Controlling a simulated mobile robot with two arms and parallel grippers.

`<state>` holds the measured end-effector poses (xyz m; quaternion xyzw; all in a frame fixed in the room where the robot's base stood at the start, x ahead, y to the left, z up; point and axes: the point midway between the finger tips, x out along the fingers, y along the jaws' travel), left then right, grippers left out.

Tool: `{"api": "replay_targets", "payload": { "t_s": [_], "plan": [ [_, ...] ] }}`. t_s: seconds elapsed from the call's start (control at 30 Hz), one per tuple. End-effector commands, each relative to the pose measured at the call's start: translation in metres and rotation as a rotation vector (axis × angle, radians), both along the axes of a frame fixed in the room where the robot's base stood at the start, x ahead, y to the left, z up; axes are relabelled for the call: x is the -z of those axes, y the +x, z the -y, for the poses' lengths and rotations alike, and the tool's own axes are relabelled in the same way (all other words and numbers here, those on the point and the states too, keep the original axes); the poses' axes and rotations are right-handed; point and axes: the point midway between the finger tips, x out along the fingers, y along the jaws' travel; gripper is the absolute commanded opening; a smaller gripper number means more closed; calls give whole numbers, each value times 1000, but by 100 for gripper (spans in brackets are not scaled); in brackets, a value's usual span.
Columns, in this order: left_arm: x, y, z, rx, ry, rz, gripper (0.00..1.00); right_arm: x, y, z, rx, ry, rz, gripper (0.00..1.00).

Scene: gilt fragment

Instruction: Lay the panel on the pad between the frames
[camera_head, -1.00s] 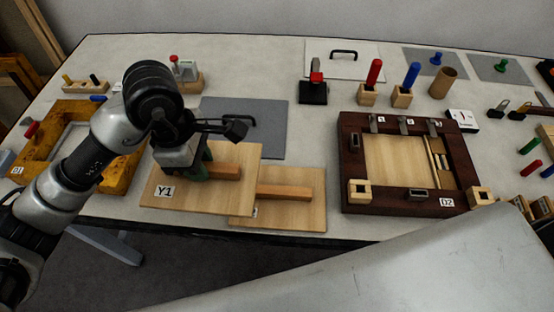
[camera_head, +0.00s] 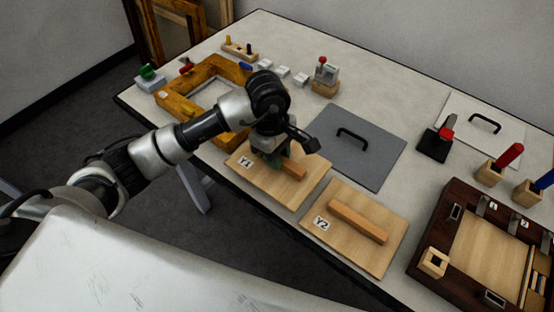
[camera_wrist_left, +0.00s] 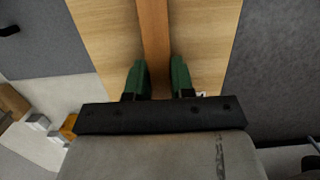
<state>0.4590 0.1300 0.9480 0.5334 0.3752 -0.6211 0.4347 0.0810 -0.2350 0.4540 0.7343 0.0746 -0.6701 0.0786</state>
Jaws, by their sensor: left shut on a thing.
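The wooden panel Y1 (camera_head: 262,186) has a raised wooden bar (camera_head: 294,169) as its grip. My left gripper (camera_head: 276,158) is shut on that bar; the wrist view shows a green finger on each side of the bar (camera_wrist_left: 153,40). I cannot tell how far the panel is above the table. The grey pad (camera_head: 365,165), with a black handle, lies just right of the panel. The yellow wooden frame (camera_head: 168,100) is at the left, the dark brown frame (camera_head: 429,235) at the right. My right gripper is not in view.
A second panel, Y2 (camera_head: 345,249), lies at the table's front edge, right of Y1. A black stand with a red knob (camera_head: 437,142) and a white sheet with a handle (camera_head: 460,128) are beyond the pad.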

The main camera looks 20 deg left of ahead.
Motion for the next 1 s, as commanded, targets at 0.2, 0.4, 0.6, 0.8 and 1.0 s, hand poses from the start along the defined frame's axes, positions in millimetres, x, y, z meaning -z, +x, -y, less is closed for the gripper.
{"api": "replay_targets", "payload": {
  "t_s": [0.2, 0.4, 0.6, 0.8, 1.0],
  "plan": [
    [18, 3, -4, 1, -1, -5, 0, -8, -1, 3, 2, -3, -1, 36],
    [42, 4, -4, 1, -1, -1, 0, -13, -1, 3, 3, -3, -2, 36],
    [44, 4, -4, 2, -1, 2, 0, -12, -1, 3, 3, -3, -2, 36],
    [48, 4, -4, 2, -1, 2, 0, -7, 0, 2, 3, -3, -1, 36],
    [46, 4, -4, 2, 0, 1, 49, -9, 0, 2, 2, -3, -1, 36]
  ]
}}
